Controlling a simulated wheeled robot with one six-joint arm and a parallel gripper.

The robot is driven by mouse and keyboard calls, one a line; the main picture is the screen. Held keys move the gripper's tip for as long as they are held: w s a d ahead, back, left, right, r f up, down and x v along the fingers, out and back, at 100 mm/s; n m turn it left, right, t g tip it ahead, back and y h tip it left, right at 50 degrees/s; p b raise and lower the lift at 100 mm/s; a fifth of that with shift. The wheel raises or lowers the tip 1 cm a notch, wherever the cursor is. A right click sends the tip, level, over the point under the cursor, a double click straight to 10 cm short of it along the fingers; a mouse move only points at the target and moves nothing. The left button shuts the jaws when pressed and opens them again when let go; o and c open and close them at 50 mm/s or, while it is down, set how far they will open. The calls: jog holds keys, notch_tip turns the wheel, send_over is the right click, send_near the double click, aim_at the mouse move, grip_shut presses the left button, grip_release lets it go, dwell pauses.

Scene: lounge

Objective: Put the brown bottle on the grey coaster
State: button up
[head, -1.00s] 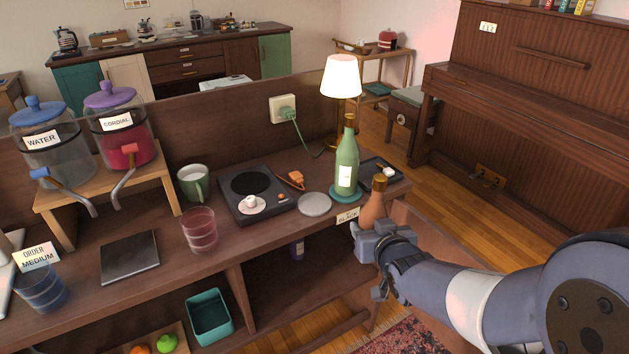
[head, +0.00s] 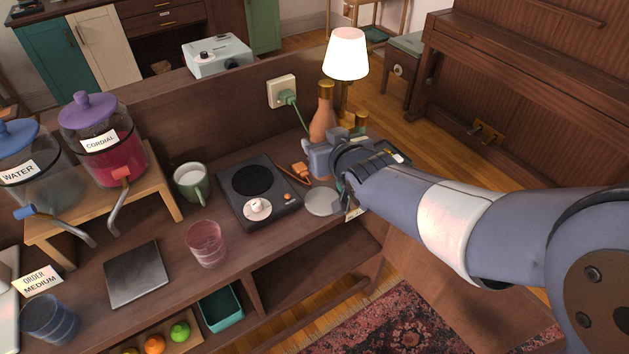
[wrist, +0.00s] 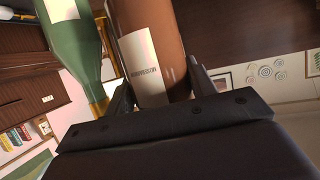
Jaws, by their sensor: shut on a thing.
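The brown bottle (head: 322,124) stands out above my gripper (head: 320,152) in the head view, roughly upright. In the wrist view, the brown bottle (wrist: 150,50), with a pale label, is between my two fingers (wrist: 162,92), which are shut on it. The grey coaster (head: 322,201) lies flat and bare on the counter, just in front of the gripper and right of the hotplate. The bottle's lower end is hidden behind the gripper in the head view.
A green bottle (wrist: 75,45) is close beside the brown one in the wrist view; my arm mostly hides it in the head view. A lit lamp (head: 346,55) stands behind. The black hotplate (head: 257,190), green mug (head: 190,182) and pink glass (head: 206,243) stand left of the coaster.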

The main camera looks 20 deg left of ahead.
jog(key=shift+w+a+f, duration=0.15)
jog(key=shift+w+f, duration=0.05)
jog(key=shift+f, duration=0.05)
notch_tip(320, 180, down, 9)
jog(key=shift+f+b, duration=0.1)
jog(key=shift+b, duration=0.3)
jog(key=shift+f, duration=0.2)
jog(key=o, duration=1.4)
jog(key=shift+o, duration=0.2)
jog(key=shift+r, duration=0.2)
jog(key=v, duration=1.2)
